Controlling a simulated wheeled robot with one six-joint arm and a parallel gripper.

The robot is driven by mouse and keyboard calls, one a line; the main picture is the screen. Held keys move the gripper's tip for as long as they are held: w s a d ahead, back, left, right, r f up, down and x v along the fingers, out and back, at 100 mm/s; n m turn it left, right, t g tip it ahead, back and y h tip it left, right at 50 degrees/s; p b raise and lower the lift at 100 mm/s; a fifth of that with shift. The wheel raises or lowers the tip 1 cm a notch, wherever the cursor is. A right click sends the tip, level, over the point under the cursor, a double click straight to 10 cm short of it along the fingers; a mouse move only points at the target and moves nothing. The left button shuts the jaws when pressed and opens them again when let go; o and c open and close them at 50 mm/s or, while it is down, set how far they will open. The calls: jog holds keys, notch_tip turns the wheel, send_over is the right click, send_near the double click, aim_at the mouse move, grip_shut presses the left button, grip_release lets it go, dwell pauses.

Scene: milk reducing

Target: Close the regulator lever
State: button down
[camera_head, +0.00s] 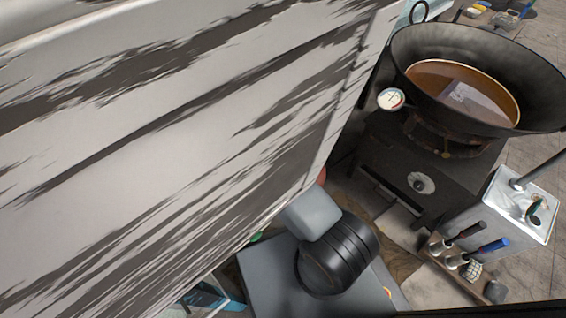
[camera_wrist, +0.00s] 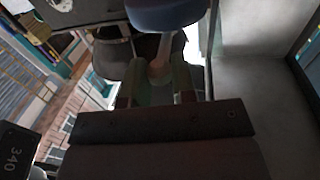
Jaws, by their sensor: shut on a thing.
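In the wrist view my gripper (camera_wrist: 158,85) points away from the camera, with its two greenish fingers close on either side of a small pale-brown piece (camera_wrist: 158,70). That piece sits between the fingertips, under a rounded blue-grey body (camera_wrist: 165,12), and appears to be the regulator lever. The picture is dark there, so the lever's exact angle cannot be told. In the camera_head view neither the regulator nor my gripper can be made out; a large pale panel with dark streaks (camera_head: 150,130) covers the left and centre.
A wide dark pan (camera_head: 400,60) with brown liquid stands on a black stove (camera_head: 440,180) at the right. A round dial gauge (camera_head: 391,99) is at the pan's left side.

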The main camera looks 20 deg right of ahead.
jog(key=shift+d, duration=0.25)
jog(key=c, duration=1.3)
grip_release()
jog(key=o, duration=0.3)
jog(key=shift+o, duration=0.3)
jog(key=shift+a, duration=0.15)
jog(key=shift+a, duration=0.1)
